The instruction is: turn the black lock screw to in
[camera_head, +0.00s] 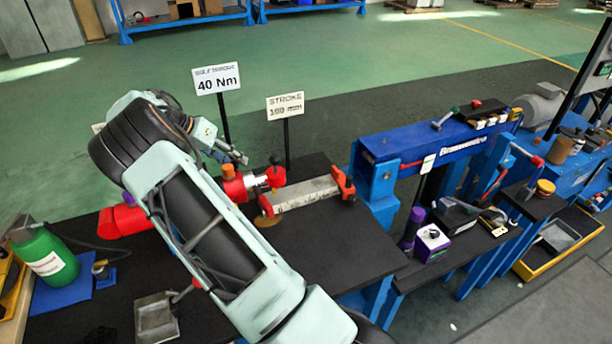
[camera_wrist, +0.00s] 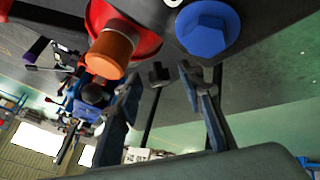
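A small black knob (camera_head: 275,160), which looks like the lock screw, stands on the red and orange fitting (camera_head: 274,177) on the dark bench. In the wrist view, a dark round part (camera_wrist: 95,93) sits near the end of an orange cylinder (camera_wrist: 110,53); I cannot tell if it is the same knob. My gripper (camera_head: 238,157) is left of the knob and apart from it. In the wrist view my gripper (camera_wrist: 160,74) has its fingers spread with nothing held between them. How far in the screw sits cannot be seen.
A grey bar (camera_head: 305,193) lies right of the fitting. Two signs on posts, "40 Nm" (camera_head: 216,79) and "160 mm" (camera_head: 286,104), stand behind. A blue hex part (camera_wrist: 208,28) shows in the wrist view.

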